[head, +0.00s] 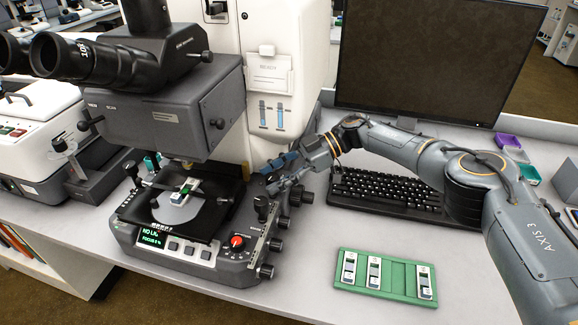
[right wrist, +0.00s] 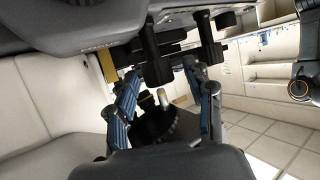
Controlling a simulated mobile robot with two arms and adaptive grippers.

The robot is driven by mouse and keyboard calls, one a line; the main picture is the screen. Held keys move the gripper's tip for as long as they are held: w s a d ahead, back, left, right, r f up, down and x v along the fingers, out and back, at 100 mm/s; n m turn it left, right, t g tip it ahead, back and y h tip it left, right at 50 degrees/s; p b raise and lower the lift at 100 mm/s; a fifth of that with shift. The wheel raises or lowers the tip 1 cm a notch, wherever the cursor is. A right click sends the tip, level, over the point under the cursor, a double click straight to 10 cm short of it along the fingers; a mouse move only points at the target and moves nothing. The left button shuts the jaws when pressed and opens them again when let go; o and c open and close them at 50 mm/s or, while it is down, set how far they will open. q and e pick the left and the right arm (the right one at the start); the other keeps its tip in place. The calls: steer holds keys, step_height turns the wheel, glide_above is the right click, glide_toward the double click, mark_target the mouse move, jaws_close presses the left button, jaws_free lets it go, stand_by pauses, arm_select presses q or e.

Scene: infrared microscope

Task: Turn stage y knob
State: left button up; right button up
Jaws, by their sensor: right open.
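The microscope (head: 190,240) has several dark knobs on the right side of its base, including an upper one (head: 297,196) and a lower one (head: 266,271). I cannot tell for certain which is the stage y knob. My right gripper (head: 280,172) is open beside the stage's right edge, near the upper knobs. In the right wrist view, its blue-padded fingers (right wrist: 165,106) are apart. Dark cylindrical knobs (right wrist: 155,65) show beyond and between them, with no clear grip on any. My left gripper is not in view.
The stage (head: 148,208) carries a slide (head: 184,192). A black joystick (head: 262,207) stands close to the gripper. A keyboard (head: 385,194) lies to the right. A green slide tray (head: 398,281) lies in front. The tabletop between the base and tray is clear.

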steer(key=v, duration=1.1)
steer(key=shift+d, duration=0.15)
